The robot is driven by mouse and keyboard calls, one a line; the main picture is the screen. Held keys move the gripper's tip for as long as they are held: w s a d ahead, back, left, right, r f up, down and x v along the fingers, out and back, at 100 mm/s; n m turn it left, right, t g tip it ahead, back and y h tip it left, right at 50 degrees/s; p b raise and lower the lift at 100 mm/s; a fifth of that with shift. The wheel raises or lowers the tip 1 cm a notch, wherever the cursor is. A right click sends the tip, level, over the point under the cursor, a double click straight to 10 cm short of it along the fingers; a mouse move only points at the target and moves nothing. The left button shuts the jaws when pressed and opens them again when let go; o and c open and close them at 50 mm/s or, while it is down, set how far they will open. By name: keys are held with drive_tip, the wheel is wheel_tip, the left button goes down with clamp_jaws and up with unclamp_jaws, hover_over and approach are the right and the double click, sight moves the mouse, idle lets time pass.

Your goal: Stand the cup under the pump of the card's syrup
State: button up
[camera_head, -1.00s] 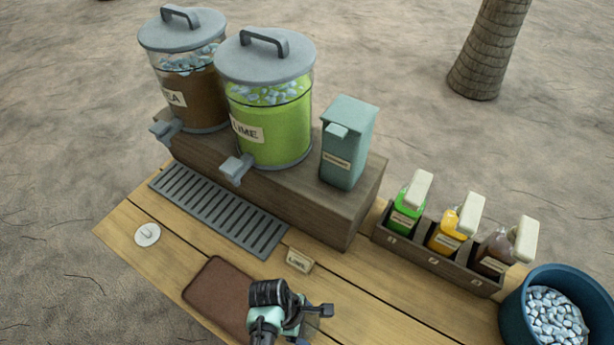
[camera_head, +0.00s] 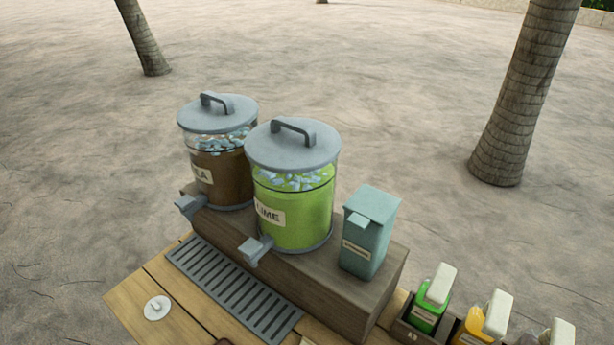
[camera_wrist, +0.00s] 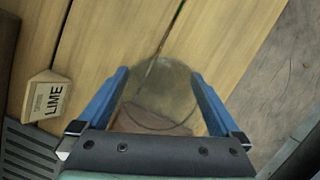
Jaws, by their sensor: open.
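In the wrist view a clear, see-through cup (camera_wrist: 160,95) stands on the planks between the two blue fingers of my open gripper (camera_wrist: 160,100). Its outline is faint, and I cannot tell if the fingers touch it. The card (camera_wrist: 48,97) reads LIME and stands left of my gripper. In the head view the syrup bottles with pale pump tops show at the lower right: green (camera_head: 426,318), yellow (camera_head: 474,330), and a third, mostly cut off, whose pale top (camera_head: 562,332) shows. My gripper is outside the head view.
A wooden stand (camera_head: 345,308) carries a brown drink dispenser (camera_head: 222,178), a lime dispenser (camera_head: 300,215) and a teal box (camera_head: 368,235). A drip grate (camera_head: 232,290) lies before it. A white disc (camera_head: 157,307) lies on the table at left. The syrup rack (camera_head: 402,332) is partly cut off.

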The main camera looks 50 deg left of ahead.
drive_tip(key=v, duration=1.1)
drive_tip(key=shift+p, duration=0.35)
